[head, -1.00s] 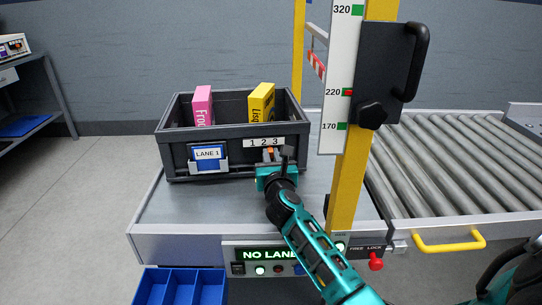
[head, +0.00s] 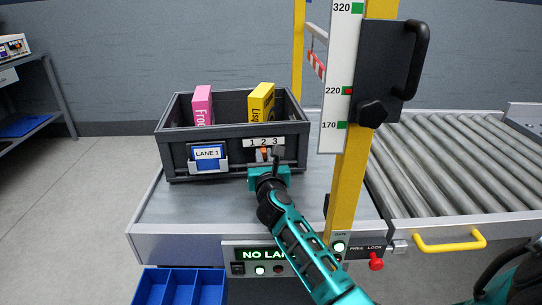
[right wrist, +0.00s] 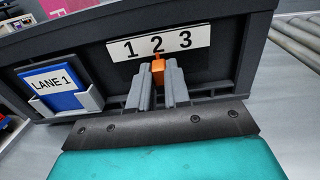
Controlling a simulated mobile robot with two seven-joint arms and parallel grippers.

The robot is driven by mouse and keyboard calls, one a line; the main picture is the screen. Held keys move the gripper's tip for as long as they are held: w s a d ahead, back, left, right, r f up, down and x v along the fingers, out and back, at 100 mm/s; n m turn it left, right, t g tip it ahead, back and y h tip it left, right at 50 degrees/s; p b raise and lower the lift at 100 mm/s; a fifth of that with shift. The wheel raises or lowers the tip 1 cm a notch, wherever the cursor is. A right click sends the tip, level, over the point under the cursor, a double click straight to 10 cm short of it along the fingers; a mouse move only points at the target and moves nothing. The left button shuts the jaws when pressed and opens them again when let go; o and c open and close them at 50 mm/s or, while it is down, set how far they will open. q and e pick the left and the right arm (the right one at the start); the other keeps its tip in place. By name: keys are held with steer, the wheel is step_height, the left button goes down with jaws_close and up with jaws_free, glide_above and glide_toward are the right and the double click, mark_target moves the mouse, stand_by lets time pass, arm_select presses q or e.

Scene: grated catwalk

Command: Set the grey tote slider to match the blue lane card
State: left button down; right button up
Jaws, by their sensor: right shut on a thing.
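The dark grey tote (head: 225,150) stands on the metal deck and shows close up in the right wrist view (right wrist: 215,60). A blue card (head: 207,155) reading LANE 1 sits in a holder on its front; it also shows in the right wrist view (right wrist: 52,86). The number strip 1 2 3 (head: 264,142) is on the tote front, above the orange slider (right wrist: 158,72). The slider is below the 2. My right gripper (right wrist: 157,85) is shut on the slider, its two grey fingers on either side. My left gripper is not in view.
A pink box (head: 202,104) and a yellow box (head: 261,103) stand in the tote. A yellow post (head: 348,195) with a height scale rises right of the tote. Rollers (head: 460,160) lie further right. A blue bin (head: 180,287) is below the deck.

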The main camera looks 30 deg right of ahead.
steer(key=shift+w+a+f, duration=0.1)
steer(key=shift+w+a, duration=0.2)
steer(key=shift+a, duration=0.35)
steer(key=shift+w+a, duration=0.3)
steer(key=shift+a, duration=0.3)
stand_by(0.5)
steer(key=o, duration=0.6)
steer(key=shift+s, duration=0.1)
steer(key=shift+v, duration=1)
steer(key=shift+p+v, duration=0.85)
steer(key=shift+v, duration=1.6)
